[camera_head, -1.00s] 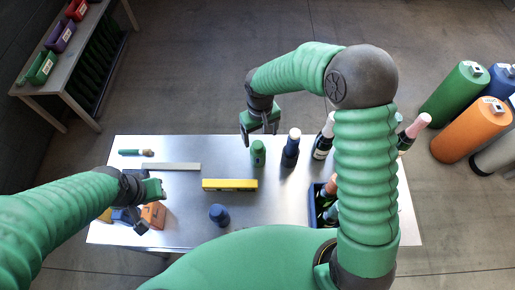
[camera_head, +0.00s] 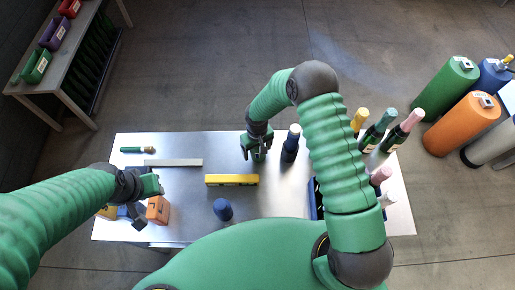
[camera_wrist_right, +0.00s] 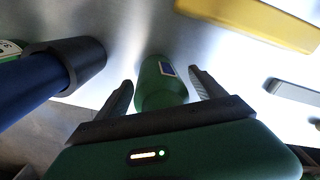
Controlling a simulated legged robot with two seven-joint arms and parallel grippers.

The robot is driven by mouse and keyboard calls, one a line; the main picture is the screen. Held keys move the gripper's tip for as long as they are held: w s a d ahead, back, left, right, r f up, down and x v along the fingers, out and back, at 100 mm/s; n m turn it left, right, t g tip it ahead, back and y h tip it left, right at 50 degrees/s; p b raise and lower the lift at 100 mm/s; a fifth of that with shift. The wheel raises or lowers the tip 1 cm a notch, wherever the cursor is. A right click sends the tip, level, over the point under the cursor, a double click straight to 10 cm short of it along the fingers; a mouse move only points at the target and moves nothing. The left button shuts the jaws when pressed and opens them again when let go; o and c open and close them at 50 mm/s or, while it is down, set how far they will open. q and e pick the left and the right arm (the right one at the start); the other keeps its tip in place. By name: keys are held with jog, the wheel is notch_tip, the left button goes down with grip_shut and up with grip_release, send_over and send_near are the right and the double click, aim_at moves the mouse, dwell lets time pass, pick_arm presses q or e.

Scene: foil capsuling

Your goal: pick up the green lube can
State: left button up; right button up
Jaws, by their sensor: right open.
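The green lube can (camera_wrist_right: 160,82) stands between the two open fingers of my right gripper (camera_wrist_right: 163,95) in the right wrist view. A small label shows near its top. In the head view my right gripper (camera_head: 257,152) covers the can almost entirely. Whether the fingers touch the can is not clear. My left gripper (camera_head: 150,190) is at the left side of the table, near an orange block; its finger opening is too small to tell.
On the table (camera_head: 185,222), a dark blue bottle (camera_head: 290,145) stands just right of my right gripper. A yellow bar (camera_head: 232,180) lies in front, with a blue can (camera_head: 222,208) nearer. A grey bar (camera_head: 173,162) lies left. Several bottles (camera_head: 372,132) stand at the right.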

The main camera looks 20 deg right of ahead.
jog(key=shift+s, duration=0.1)
jog(key=c, duration=0.5)
jog(key=shift+d+f, duration=0.15)
jog(key=shift+d, duration=0.4)
jog(key=c, duration=0.9)
jog(key=shift+c, duration=1.4)
jog(key=shift+a, duration=0.35)
grip_shut()
